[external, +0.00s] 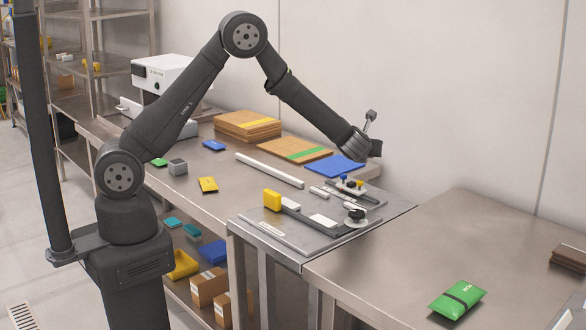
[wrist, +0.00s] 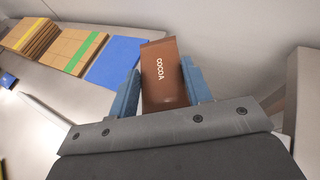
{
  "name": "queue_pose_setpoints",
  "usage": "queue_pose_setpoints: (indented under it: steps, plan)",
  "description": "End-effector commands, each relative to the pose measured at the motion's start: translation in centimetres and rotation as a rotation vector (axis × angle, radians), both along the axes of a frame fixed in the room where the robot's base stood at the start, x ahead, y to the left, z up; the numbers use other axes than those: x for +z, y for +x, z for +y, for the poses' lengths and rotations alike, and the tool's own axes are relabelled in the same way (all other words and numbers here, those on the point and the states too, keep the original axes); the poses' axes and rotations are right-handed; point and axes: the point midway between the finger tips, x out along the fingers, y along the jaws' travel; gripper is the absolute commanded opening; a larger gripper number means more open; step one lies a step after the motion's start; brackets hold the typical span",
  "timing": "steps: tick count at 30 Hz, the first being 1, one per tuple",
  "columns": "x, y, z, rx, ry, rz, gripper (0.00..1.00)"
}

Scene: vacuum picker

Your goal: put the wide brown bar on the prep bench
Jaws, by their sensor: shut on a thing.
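In the external view my gripper (external: 371,135) is raised above the far edge of the bench, by the wall and near the blue board. The bar cannot be told clearly there. A steel bench (external: 222,175) runs along the wall, and another steel bench top (external: 440,235) is at the right.
A blue board (external: 335,166), a green-striped board (external: 295,149) and a stack of brown boards (external: 247,125) lie along the wall. A fixture plate (external: 300,240) with clamps stands between the benches. A green packet (external: 457,299) and brown bars (external: 569,257) lie on the right bench; its middle is clear.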

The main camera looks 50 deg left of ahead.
Motion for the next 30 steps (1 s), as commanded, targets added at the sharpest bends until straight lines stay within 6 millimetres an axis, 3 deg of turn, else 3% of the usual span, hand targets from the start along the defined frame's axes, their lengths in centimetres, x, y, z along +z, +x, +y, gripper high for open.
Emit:
queue_pose_setpoints:
  steps: [1, 8, 14, 18, 24, 30]
  plan:
    - [0.1, -0.5, -3.2, -0.055, 0.0, -0.001, 0.22]
    - [0.4, -3.5, -15.5, -0.279, 0.003, -0.001, 0.22]
    - [0.7, -7.9, -25.5, -0.468, 0.006, -0.003, 0.22]
    - [0.9, -11.9, -32.1, -0.599, 0.008, -0.004, 0.22]
    - [1.1, -18.1, -40.0, -0.77, 0.013, -0.007, 0.22]
    - [1.3, -22.5, -44.5, -0.876, 0.017, -0.009, 0.22]
